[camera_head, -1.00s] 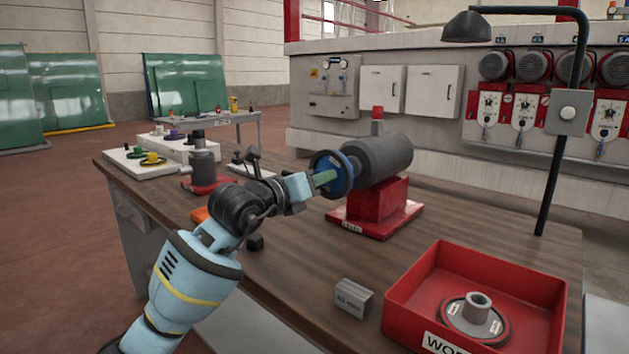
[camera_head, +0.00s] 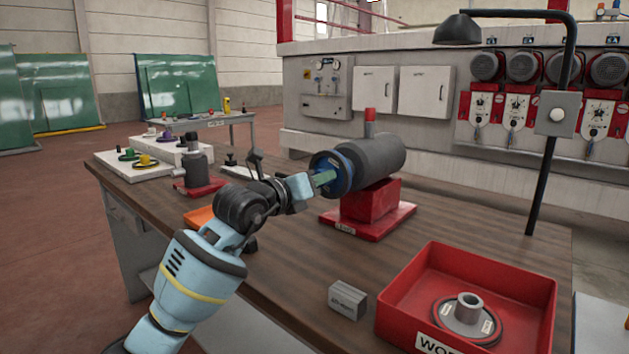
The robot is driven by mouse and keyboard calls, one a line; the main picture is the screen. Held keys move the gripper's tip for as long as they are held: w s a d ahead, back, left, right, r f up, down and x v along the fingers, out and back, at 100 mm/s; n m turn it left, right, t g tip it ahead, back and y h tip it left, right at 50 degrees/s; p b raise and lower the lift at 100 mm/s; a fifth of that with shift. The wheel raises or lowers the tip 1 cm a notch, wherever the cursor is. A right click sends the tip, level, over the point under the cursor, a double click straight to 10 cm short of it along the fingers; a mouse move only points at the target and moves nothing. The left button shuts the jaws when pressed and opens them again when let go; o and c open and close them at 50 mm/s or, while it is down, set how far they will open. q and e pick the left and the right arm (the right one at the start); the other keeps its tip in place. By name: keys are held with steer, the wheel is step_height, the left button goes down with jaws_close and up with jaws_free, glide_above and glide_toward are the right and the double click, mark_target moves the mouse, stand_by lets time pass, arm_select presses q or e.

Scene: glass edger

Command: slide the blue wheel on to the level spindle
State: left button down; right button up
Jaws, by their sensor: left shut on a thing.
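The blue wheel (camera_head: 343,172) stands on edge at the near-left end of the level spindle's grey cylindrical body (camera_head: 376,160). That body lies level on a red block and base (camera_head: 368,216). My left gripper (camera_head: 322,178) is shut on the wheel's green middle part and holds it from the left. The wheel is up against the spindle's end or very close to it. The spindle's tip is hidden behind the wheel, so I cannot tell how far the wheel is on. My right gripper is not in view.
A red bin (camera_head: 466,262) with a grey-hubbed wheel (camera_head: 466,318) stands at front right. A small grey block (camera_head: 347,300) lies beside it. An upright spindle (camera_head: 195,165) and white wheel stands (camera_head: 142,170) are at back left. A black lamp post (camera_head: 551,140) rises at right.

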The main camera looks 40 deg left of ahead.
arm_select(q)
steer(key=shift+w+d+r+p, duration=0.15)
steer(key=shift+w+p, duration=0.25)
steer(key=shift+w, duration=1.6)
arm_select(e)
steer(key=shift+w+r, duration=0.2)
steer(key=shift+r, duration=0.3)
arm_select(q)
steer(key=c, duration=0.9)
jaws_free()
steer(key=shift+c, duration=0.2)
steer(key=shift+o, duration=0.5)
steer(key=shift+f, duration=0.2)
steer(key=shift+s, duration=0.15)
steer(key=s, duration=0.7)
steer(key=shift+s+a, duration=0.25)
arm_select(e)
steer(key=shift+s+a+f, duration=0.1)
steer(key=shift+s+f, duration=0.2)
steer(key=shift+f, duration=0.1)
